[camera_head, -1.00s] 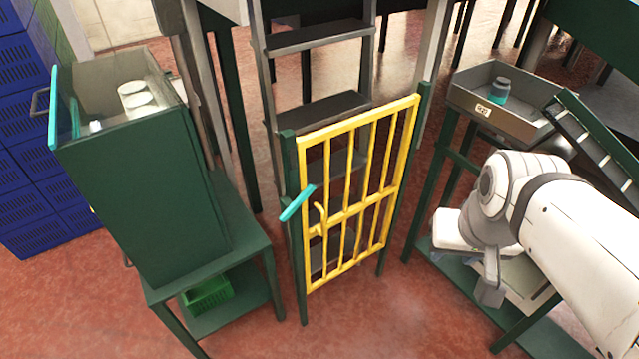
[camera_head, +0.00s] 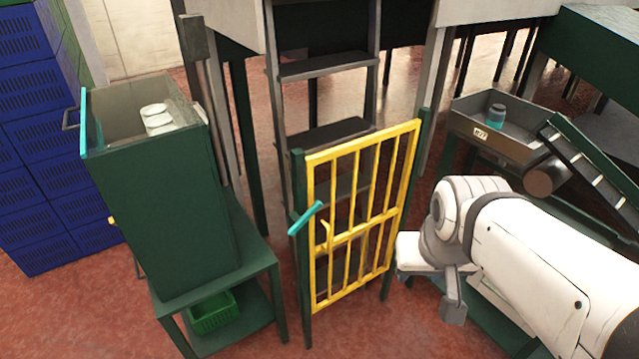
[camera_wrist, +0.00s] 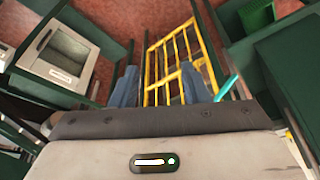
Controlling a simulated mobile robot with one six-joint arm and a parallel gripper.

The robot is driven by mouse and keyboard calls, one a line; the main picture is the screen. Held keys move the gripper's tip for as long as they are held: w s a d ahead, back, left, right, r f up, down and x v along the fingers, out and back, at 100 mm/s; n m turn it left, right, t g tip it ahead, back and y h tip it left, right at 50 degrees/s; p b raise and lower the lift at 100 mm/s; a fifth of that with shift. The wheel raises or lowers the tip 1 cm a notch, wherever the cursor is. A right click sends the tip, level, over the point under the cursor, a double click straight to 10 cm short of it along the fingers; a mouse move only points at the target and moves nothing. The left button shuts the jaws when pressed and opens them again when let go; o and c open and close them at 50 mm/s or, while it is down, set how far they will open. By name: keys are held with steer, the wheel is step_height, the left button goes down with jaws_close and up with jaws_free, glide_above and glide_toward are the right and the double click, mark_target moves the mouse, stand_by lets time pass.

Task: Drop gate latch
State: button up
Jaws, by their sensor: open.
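The yellow barred gate (camera_head: 362,142) stands upright between two dark green posts, in front of a ladder. A teal latch bar (camera_head: 305,218) sits tilted at the gate's left post, with a yellow hooked piece beside it on the gate. My gripper (camera_head: 453,300) is right of the gate, apart from it; its fingers are small in this view. In the wrist view my gripper (camera_wrist: 160,76) is open, its two bluish fingers spread with nothing between them. The gate (camera_wrist: 170,34) shows beyond the fingers, and the latch bar (camera_wrist: 227,87) lies just right of the right finger.
A tall green bin (camera_head: 165,215) stands on a green table at left, with a green basket (camera_head: 213,312) below. Blue crates (camera_head: 30,150) are stacked at far left. A metal tray (camera_head: 475,130) holding a jar is behind my arm. Red floor before the gate is clear.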

steer(key=w+d+f+m+t+b, duration=0.1)
steer(key=w+f+t+b, duration=0.2)
steer(key=w, duration=0.4)
steer(key=m+t+y+b, duration=0.3)
steer(key=t+y+b, duration=0.6)
steer(key=b, duration=0.4)
glide_toward(317, 209)
steer(key=w+y, duration=0.1)
steer(key=shift+g+y, duration=0.3)
steer(key=shift+g, duration=0.1)
steer(key=x, duration=0.7)
steer(key=shift+w+f, duration=0.1)
steer(key=shift+w, duration=0.15)
jaws_close()
